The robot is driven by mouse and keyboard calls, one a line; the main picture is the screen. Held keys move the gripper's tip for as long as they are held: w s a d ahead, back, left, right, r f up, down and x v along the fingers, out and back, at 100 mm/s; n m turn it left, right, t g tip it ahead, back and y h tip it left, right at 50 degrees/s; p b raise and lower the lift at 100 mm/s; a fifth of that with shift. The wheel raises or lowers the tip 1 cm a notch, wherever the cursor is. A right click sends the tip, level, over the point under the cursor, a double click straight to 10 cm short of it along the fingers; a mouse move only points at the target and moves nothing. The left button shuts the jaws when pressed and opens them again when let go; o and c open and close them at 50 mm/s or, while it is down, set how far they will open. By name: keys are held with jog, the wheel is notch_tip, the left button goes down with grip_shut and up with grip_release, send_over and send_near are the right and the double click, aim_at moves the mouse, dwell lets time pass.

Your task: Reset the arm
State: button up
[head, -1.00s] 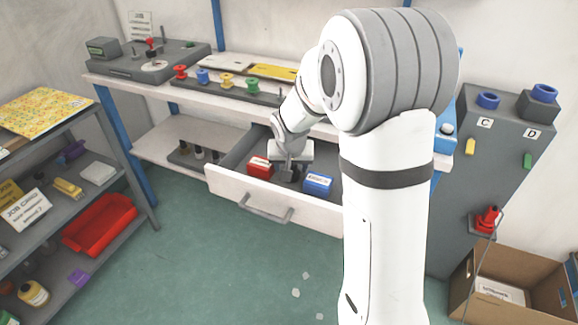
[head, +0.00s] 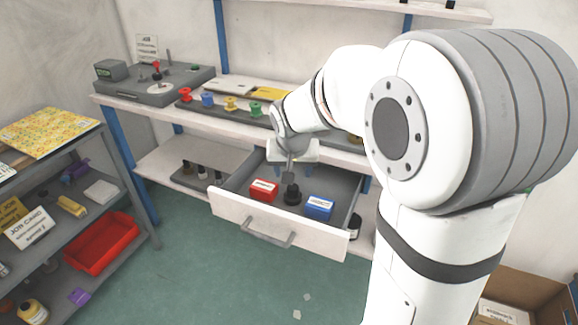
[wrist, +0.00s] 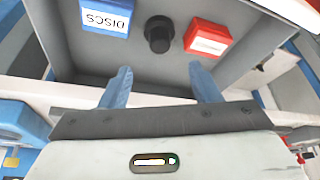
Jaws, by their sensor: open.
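My gripper (wrist: 160,85) is open and empty in the wrist view, its two blue-grey fingers spread apart. In the head view my gripper (head: 290,172) hangs above the open drawer (head: 240,210). Inside the drawer a black knob-like object (head: 292,193) stands between a red box (head: 263,190) and a blue box (head: 319,207). The fingers are apart from all three.
The drawer juts out below a bench with several coloured spools (head: 230,104) on a rack. A grey device (head: 155,85) sits at the bench's left end. A shelf with a red tray (head: 102,243) stands at left. A cardboard box (head: 530,285) is at lower right.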

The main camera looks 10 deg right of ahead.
jog(key=s+r+n+p, duration=0.1)
jog(key=s+r+p, duration=0.3)
jog(key=s, duration=0.3)
jog(key=s+d+r+g+p, duration=0.1)
jog(key=s+r+p, duration=0.3)
jog(key=s, duration=0.4)
jog(key=s+r+n+y+p, duration=0.1)
jog(key=s+r+p, duration=0.2)
jog(key=s, duration=0.5)
jog(key=shift+d+r+n+g+p, duration=0.3)
jog(key=shift+r+p, duration=0.1)
jog(key=shift+r, duration=0.5)
jog(key=shift+c, duration=0.6)
